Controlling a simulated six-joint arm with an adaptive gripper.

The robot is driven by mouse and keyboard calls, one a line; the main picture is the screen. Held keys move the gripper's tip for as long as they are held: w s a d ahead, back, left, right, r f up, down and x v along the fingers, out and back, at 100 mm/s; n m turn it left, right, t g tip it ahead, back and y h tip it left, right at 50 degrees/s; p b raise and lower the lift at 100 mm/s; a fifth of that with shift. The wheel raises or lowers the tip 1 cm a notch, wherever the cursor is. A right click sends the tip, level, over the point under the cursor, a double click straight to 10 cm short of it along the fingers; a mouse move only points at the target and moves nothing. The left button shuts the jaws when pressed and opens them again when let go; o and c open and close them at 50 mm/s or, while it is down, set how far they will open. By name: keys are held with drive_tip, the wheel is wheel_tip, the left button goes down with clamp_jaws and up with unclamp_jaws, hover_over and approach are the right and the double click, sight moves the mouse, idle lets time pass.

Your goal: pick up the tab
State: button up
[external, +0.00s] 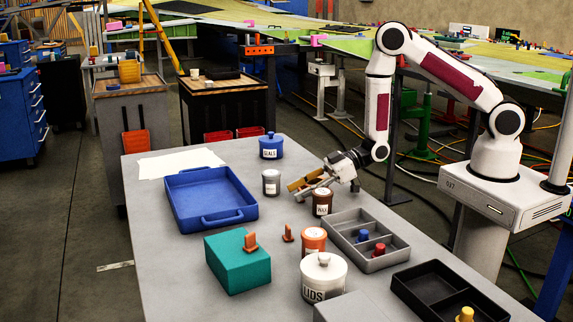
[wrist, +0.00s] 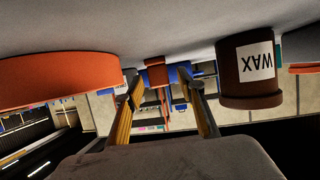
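A small orange tab (external: 288,233) stands on the grey table between the teal box and the orange jar. A second orange tab (external: 250,242) is on top of the teal box (external: 238,265). My gripper (external: 298,190) is low over the table behind the brown WAX jar (external: 322,203), apart from both tabs. In the upside-down wrist view, its two fingers (wrist: 163,88) are spread apart with nothing gripped. An orange piece (wrist: 157,71) shows beyond them, roughly between the tips; I cannot tell which tab it is.
The WAX jar (wrist: 248,75) and an orange jar (wrist: 60,80) flank my fingers in the wrist view. A grey jar (external: 271,182), blue tray (external: 212,218), white LIDS jar (external: 323,277) and grey divided tray (external: 353,233) stand around. The front left table is clear.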

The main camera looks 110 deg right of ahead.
sight(300, 189)
clamp_jaws()
drive_tip(key=shift+r, duration=0.2)
drive_tip(key=shift+r, duration=4.75)
